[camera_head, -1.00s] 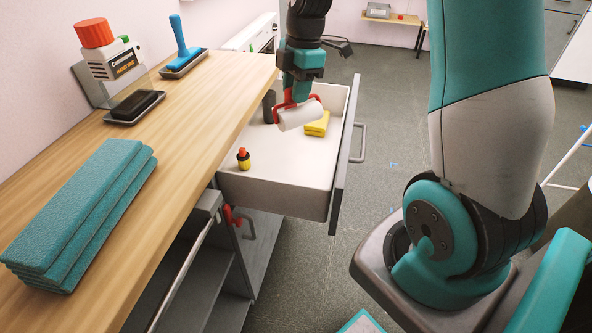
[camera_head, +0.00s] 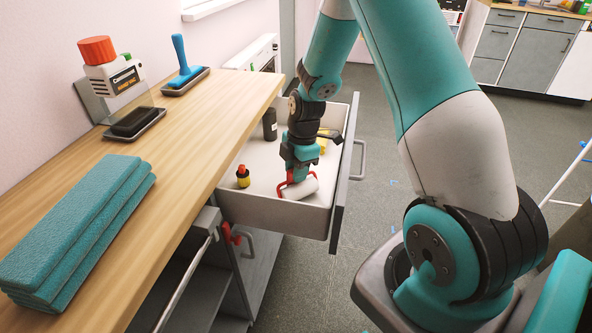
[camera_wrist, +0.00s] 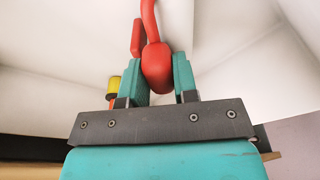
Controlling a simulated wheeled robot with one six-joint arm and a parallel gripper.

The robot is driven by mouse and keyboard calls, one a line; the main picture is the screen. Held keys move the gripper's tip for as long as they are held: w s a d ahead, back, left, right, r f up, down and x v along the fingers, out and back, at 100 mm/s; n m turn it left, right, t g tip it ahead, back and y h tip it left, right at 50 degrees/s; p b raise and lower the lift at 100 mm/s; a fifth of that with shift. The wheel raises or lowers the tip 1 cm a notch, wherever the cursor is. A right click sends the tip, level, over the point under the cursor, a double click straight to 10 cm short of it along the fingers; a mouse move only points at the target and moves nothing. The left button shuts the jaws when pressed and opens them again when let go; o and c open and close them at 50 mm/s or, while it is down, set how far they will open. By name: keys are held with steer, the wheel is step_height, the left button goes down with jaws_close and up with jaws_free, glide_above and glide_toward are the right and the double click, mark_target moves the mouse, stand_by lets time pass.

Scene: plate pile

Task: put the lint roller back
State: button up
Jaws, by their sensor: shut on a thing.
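The lint roller has a white roll (camera_head: 299,188) and a red frame and handle. My gripper (camera_head: 298,179) is shut on its red handle, low inside the open drawer (camera_head: 262,203), near the drawer's front corner. In the wrist view the red handle (camera_wrist: 157,68) sits between the two teal fingers of my gripper (camera_wrist: 158,75). The white roll is not clearly seen there. I cannot tell whether the roll touches the drawer floor.
The drawer also holds a small yellow and black bottle with a red cap (camera_head: 243,176), a dark bottle (camera_head: 270,125) and a yellow sponge (camera_head: 322,145), partly hidden by my arm. Teal pads (camera_head: 80,228) lie stacked on the wooden counter (camera_head: 178,150).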

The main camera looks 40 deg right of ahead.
steer(key=shift+f, duration=0.2)
steer(key=o, duration=1)
steer(key=shift+r, duration=0.1)
steer(key=shift+c, duration=0.2)
steer(key=shift+r, duration=0.45)
step_height(320, 180, up, 11)
steer(key=d, duration=0.2)
steer(key=s+a+r+m, duration=0.1)
steer(key=s+a+r, duration=0.15)
steer(key=a, duration=0.25)
steer(key=s+a+r+m+y, duration=0.1)
steer(key=s+a+r+m, duration=0.15)
steer(key=a, duration=0.25)
steer(key=s+a+r+m, duration=0.1)
steer(key=s+a+r, duration=0.1)
steer(key=a+r, duration=0.25)
steer(key=s+a+r+m, duration=0.1)
steer(key=s+a+m, duration=0.1)
steer(key=s+a, duration=0.3)
steer(key=s+a+r+m+y, duration=0.1)
steer(key=s+a, duration=0.4)
steer(key=s, duration=0.5)
steer(key=shift+s+a+r+m+p, duration=0.15)
steer(key=shift+s+r+m+p, duration=0.15)
steer(key=shift+r+m, duration=0.55)
steer(key=shift+f, duration=0.25)
